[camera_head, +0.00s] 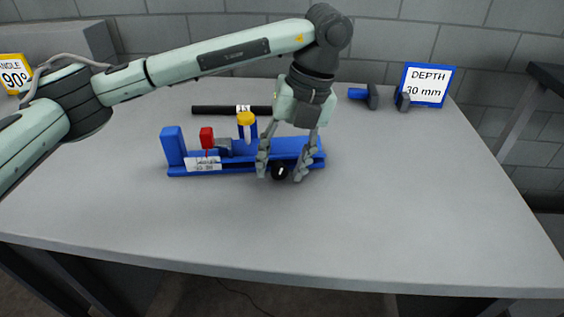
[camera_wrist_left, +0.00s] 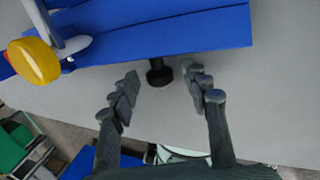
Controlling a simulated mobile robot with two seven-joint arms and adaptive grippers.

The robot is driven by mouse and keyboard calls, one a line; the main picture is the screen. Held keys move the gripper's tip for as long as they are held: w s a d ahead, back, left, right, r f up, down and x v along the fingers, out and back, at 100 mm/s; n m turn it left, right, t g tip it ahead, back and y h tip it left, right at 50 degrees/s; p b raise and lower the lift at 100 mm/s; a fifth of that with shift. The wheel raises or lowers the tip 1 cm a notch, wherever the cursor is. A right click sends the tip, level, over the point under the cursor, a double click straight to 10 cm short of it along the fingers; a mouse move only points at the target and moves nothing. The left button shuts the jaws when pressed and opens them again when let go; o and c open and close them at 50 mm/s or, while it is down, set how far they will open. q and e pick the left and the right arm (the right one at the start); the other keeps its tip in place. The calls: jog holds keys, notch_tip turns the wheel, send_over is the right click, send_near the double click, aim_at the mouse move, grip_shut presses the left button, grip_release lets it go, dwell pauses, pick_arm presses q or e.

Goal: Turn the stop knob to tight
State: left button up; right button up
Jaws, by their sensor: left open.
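The stop knob (camera_head: 280,173) is small and black with a white mark, on the front side of the blue crimper fixture (camera_head: 315,153). My left gripper (camera_head: 282,168) points down at it, open, with one finger on each side of the knob. In the left wrist view the knob (camera_wrist_left: 159,74) shows between the open fingertips (camera_wrist_left: 160,82), with gaps on both sides and no visible contact. The knob's tight or loose state cannot be read. My right gripper is not in view.
The fixture carries a red part (camera_head: 207,138), a yellow-topped post (camera_head: 246,119) and a white label (camera_head: 203,164). A black rod (camera_head: 215,110) lies behind it. A DEPTH 30 mm sign (camera_head: 427,85) and blue-and-black pieces (camera_head: 358,94) stand back right. The table's front is clear.

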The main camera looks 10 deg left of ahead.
pick_arm(q)
jog(key=v, duration=1.2)
jog(key=n+t+h+p, duration=0.1)
jog(key=h+p, duration=0.1)
jog(key=h, duration=0.3)
send_over(274, 170)
notch_tip(274, 170, down, 4)
jog(key=shift+r, duration=0.1)
jog(key=shift+n, duration=0.5)
jog(key=shift+w+d+f+p, duration=0.15)
jog(key=shift+f, duration=1.85)
jog(key=shift+w+d+f+p, duration=0.1)
jog(key=shift+w+f+p, duration=0.05)
jog(key=shift+f, duration=1.8)
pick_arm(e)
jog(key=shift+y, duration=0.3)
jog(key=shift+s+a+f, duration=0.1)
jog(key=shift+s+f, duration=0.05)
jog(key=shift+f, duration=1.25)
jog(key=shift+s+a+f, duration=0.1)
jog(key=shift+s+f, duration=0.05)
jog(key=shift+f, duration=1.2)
pick_arm(q)
jog(key=shift+c, duration=0.3)
